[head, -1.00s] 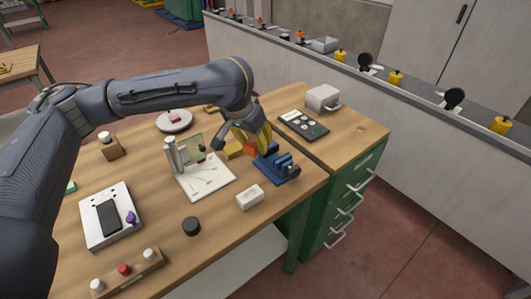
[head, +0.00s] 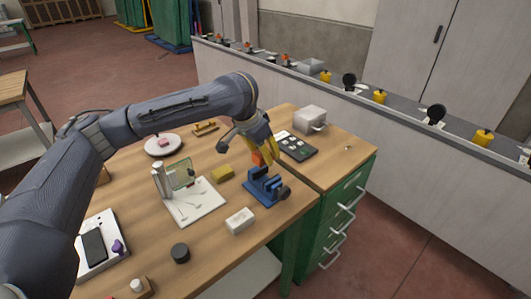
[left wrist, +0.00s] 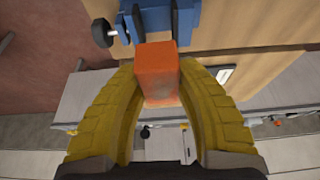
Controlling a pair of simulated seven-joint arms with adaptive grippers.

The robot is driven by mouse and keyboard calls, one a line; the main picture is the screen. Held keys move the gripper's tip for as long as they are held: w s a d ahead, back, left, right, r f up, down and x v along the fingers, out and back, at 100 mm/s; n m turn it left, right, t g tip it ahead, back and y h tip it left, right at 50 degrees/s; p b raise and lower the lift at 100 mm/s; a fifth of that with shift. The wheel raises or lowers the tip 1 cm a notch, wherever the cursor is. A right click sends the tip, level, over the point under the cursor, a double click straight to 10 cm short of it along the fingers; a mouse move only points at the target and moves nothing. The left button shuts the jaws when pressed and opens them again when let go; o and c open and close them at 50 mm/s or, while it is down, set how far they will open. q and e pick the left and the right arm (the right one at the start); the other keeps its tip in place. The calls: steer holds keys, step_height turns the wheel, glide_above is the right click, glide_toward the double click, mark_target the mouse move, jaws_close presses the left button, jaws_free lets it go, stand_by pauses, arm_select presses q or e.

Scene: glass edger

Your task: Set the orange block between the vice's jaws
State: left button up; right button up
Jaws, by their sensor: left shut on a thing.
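The orange block (left wrist: 158,72) is between the yellow fingers of my left gripper (left wrist: 158,90), which is shut on it. In the head view the orange block (head: 258,158) shows at the fingertips of the left gripper (head: 260,153), just behind the blue vice (head: 264,188) and above it or close to it. In the left wrist view part of the blue vice (left wrist: 160,20) with its dark round handle end is just beyond the block. I cannot tell whether block and vice touch. The vice's jaw gap is small and partly unclear. My right gripper is not in view.
A yellow block (head: 223,173) and a white plate with a glass fixture (head: 203,203) are left of the vice. A white block (head: 240,220) and a black puck (head: 180,253) are in front. A dark tray (head: 297,148) and a grey box (head: 310,119) stand behind right.

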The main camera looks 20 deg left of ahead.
mark_target(265, 169)
arm_select(q)
steer(key=shift+f, duration=0.1)
steer(key=shift+f, duration=2.45)
steer(key=shift+f, duration=0.8)
stand_by(0.4)
steer(key=shift+s, duration=0.1)
steer(key=shift+s+a+r+n+y, duration=0.2)
steer(key=shift+s+a+n+y, duration=0.05)
steer(key=shift+s+n, duration=0.4)
steer(key=shift+s+a+r+n+y, duration=0.2)
steer(key=shift+s+n+y, duration=0.1)
steer(key=shift+s+n, duration=0.35)
steer(key=shift+s+a+r+n+y, duration=0.2)
steer(key=shift+s+a+n+y, duration=0.05)
steer(key=shift+s+n, duration=0.4)
jaws_close()
steer(key=shift+s+a+r+n+t+y, duration=0.15)
steer(key=shift+s+a+r+n+y, duration=0.15)
steer(key=shift+s+n, duration=0.35)
steer(key=shift+s+a+r+n+t+y, duration=0.25)
steer(key=shift+s+n, duration=0.2)
steer(key=shift+n, duration=0.25)
steer(key=shift+a, duration=0.1)
